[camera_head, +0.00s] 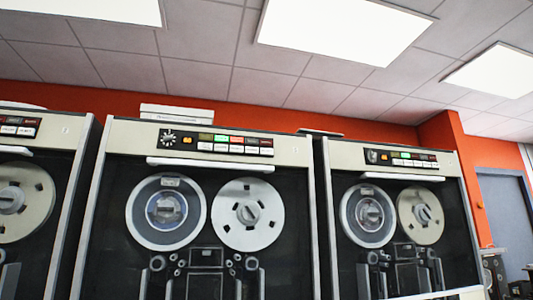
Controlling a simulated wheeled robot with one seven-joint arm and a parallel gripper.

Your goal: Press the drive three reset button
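Three tape drives stand side by side: one cut off at the left edge (82,185), one in the middle (292,150), and one at the right (455,168). Each has a dark control panel near its top. The middle panel (217,142) has a dial, an orange light, and rows of green, red and white keys. The left panel (18,125) is partly cut off; the right panel (402,158) is smaller in view. The drive numbers and key labels are too small to read, so I cannot tell which is drive three or its reset button. My gripper is not in view.
Two tape reels, left (166,212) and right (247,214), show on the middle drive. White handles, such as the middle one (210,164), project below the panels. A grey door (505,210) stands at the far right. The floor is out of view.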

